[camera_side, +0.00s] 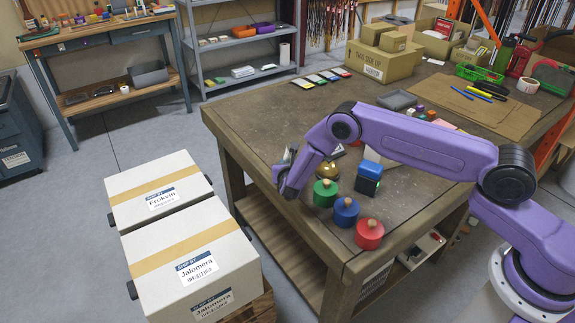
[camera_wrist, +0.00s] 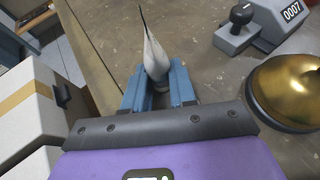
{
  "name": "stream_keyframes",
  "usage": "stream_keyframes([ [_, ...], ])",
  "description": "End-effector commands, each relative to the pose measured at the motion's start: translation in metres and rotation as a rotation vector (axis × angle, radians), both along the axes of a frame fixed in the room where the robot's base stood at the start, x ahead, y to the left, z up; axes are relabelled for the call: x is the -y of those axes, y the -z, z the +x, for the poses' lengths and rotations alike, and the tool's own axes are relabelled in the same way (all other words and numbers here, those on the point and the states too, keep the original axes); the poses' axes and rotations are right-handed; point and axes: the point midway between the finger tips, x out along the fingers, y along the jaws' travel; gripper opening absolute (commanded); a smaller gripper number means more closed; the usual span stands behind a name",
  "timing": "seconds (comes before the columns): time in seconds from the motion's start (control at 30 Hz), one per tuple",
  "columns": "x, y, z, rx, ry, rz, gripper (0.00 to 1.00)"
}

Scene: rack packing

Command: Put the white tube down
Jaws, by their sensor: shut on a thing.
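My gripper (camera_wrist: 160,88) is shut on the white tube (camera_wrist: 154,58), between its blue fingers. In the wrist view the tube's thin dark tip points up and away from the palm, and its lower part is partly hidden by the fingers. In the side view my gripper (camera_side: 284,178) is at the left edge of the workbench (camera_side: 262,118). I cannot make out the tube clearly there, nor tell whether it touches the bench top.
A brass bell (camera_wrist: 292,90) and a grey numbered device (camera_wrist: 262,25) are right of my gripper. Green (camera_side: 325,194), blue (camera_side: 346,212) and red (camera_side: 369,235) pots stand near the bench's front. White boxes (camera_side: 190,262) stand left. The bench behind is largely bare.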

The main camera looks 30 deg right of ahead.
Motion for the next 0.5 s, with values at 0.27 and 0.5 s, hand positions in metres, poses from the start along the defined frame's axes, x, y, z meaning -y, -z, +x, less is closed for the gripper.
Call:
stream_keyframes([
  [0.27,0.0001,0.0029,-0.0001,0.000,0.000,0.000,0.00],
  [0.5,0.0001,0.0022,-0.0001,0.000,0.000,0.000,0.51],
])
